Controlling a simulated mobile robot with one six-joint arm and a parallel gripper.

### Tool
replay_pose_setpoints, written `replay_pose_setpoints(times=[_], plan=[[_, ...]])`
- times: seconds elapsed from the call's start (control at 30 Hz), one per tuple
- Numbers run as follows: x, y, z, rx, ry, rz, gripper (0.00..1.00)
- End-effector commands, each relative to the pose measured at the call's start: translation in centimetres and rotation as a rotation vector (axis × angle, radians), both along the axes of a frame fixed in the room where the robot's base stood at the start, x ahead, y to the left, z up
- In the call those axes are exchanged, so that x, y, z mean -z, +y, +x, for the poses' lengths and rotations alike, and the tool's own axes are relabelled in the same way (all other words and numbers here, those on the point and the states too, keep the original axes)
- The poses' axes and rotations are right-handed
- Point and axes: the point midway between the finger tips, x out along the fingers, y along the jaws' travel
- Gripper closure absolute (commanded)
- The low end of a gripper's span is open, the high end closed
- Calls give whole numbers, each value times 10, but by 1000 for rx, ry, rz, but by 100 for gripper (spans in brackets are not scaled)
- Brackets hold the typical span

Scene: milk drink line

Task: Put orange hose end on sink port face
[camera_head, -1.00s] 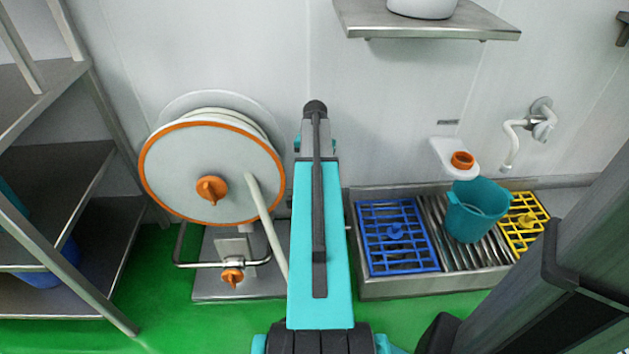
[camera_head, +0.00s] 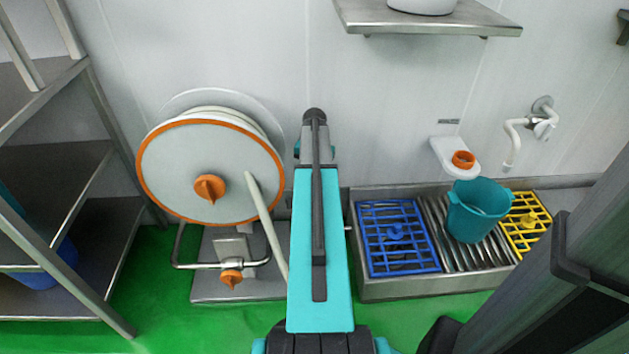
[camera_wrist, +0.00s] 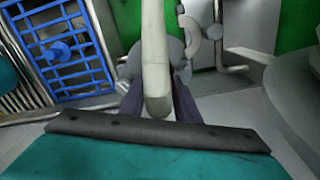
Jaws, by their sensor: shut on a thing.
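The pale hose (camera_head: 264,220) comes off the reel face and runs down behind my arm. In the wrist view the hose (camera_wrist: 154,45) passes between the two dark fingers of my gripper (camera_wrist: 158,85), which is shut on it. The end of the hose near the camera looks pale; no orange shows on it there. In the head view my arm hides the gripper and the held end. An orange ring (camera_head: 463,159) sits on a white wall bracket (camera_head: 440,150) above the sink (camera_head: 400,290); I cannot tell whether this is the sink port.
The orange-rimmed reel (camera_head: 170,170) stands left of my arm. A blue grate (camera_head: 385,255), teal bucket (camera_head: 470,220) and yellow grate (camera_head: 530,228) are at the sink. A white tap (camera_head: 540,125) is on the wall, and a metal shelf (camera_head: 430,22) hangs above.

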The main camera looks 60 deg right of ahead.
Motion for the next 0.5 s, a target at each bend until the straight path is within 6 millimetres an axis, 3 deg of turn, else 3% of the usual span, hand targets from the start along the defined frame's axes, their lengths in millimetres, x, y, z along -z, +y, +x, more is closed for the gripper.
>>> replay_pose_setpoints(times=[0.33, 0.37, 0.43, 0.5], plan=[[1, 0, 0, 0, 0, 0, 100], [2, 0, 0, 0, 0, 0, 68], [2, 0, 0, 0, 0, 0, 56], [1, 0, 0, 0, 0, 0, 52]])
